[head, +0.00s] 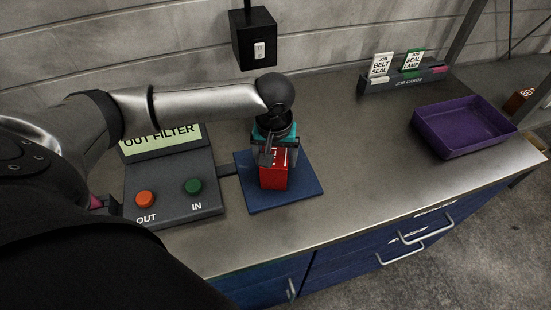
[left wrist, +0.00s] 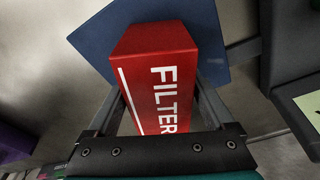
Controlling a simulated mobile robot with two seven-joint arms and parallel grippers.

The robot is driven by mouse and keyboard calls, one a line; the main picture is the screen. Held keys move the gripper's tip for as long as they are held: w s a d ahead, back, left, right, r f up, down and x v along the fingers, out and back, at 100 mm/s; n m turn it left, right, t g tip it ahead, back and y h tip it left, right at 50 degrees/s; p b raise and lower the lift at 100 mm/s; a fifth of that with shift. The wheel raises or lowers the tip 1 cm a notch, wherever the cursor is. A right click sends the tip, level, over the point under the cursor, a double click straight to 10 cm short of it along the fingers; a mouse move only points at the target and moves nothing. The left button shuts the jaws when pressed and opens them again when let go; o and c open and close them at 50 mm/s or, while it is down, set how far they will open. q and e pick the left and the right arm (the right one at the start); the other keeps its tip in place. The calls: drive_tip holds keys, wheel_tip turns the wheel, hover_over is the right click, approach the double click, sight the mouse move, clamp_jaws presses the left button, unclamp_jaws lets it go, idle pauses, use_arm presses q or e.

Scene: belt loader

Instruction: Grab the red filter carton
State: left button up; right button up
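The red filter carton (head: 273,170) stands on a blue mat (head: 300,193) on the workbench. White "FILTER" lettering shows on the carton in the left wrist view (left wrist: 165,80). My left gripper (head: 273,154) is right over the carton, pointing down. In the left wrist view its two fingers lie on either side of the carton, and their tips are partly hidden by it. I cannot tell whether the fingers press on the carton or leave a small gap. The carton appears to rest on the mat. My right gripper is not in view.
A control box (head: 170,193) with an orange OUT button (head: 146,199), a green IN button (head: 193,186) and a sign stands left of the mat. A purple tray (head: 463,151) and a job card holder (head: 405,77) are at the right. The bench between is clear.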

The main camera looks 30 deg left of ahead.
use_arm(q)
clamp_jaws()
idle(0.5)
drive_tip(key=shift+r, duration=0.1)
